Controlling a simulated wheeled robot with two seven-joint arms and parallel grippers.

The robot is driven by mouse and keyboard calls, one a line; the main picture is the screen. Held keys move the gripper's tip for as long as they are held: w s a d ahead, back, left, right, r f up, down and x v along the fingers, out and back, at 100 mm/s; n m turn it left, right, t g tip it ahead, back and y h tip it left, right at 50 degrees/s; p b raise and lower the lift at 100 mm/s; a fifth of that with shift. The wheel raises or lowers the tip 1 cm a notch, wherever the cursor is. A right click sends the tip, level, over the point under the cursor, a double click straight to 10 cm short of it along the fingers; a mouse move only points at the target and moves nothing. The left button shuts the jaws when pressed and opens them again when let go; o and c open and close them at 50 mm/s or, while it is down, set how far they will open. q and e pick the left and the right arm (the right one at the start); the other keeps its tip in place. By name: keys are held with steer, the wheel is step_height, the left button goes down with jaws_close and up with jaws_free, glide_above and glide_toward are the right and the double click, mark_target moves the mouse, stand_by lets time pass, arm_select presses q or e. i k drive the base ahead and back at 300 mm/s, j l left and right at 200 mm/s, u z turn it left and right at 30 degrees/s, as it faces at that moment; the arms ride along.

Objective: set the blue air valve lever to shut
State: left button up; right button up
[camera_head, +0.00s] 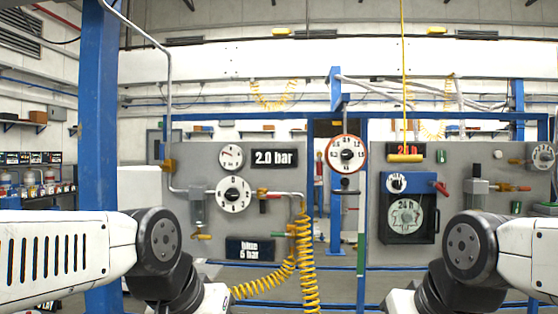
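A small red lever (268,197) sits on the air pipe right of a white numbered dial (234,194) on the left grey panel; its exact angle is too small to tell. An orange-yellow handle (201,236) sits below the filter unit at the panel's left. On the right panel, a red handle (441,188) slants beside a blue-topped box. I cannot make out a clearly blue lever, nor tell which of these is the air valve's. Only my arm links show at the lower left and lower right; both grippers are out of view.
A coiled yellow hose (307,262) hangs in front of the left panel. A blue post (101,150) stands at the left. A round orange-rimmed gauge (347,155) hangs mid-view.

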mark_target(162, 152)
steer(key=i+j+u, duration=0.15)
steer(key=u, duration=0.2)
steer(key=i+j+u, duration=0.1)
steer(key=u, duration=0.2)
steer(key=i+j+u, duration=0.15)
steer(key=u, duration=0.2)
steer(key=i+j+z, duration=0.1)
steer(key=j, duration=0.3)
steer(key=i+j+z, duration=0.15)
steer(key=i+j, duration=0.15)
steer(key=i+j+z, duration=0.1)
steer(key=j, duration=0.45)
steer(key=i+j+z, duration=0.15)
steer(key=j, duration=0.25)
steer(key=i+j+z, duration=0.1)
steer(key=j, duration=0.4)
steer(key=i+j+z, duration=0.15)
steer(key=j, duration=0.3)
steer(key=i+j+z, duration=0.1)
steer(key=j, duration=0.4)
steer(key=i+l+z, duration=0.15)
steer(key=i, duration=0.1)
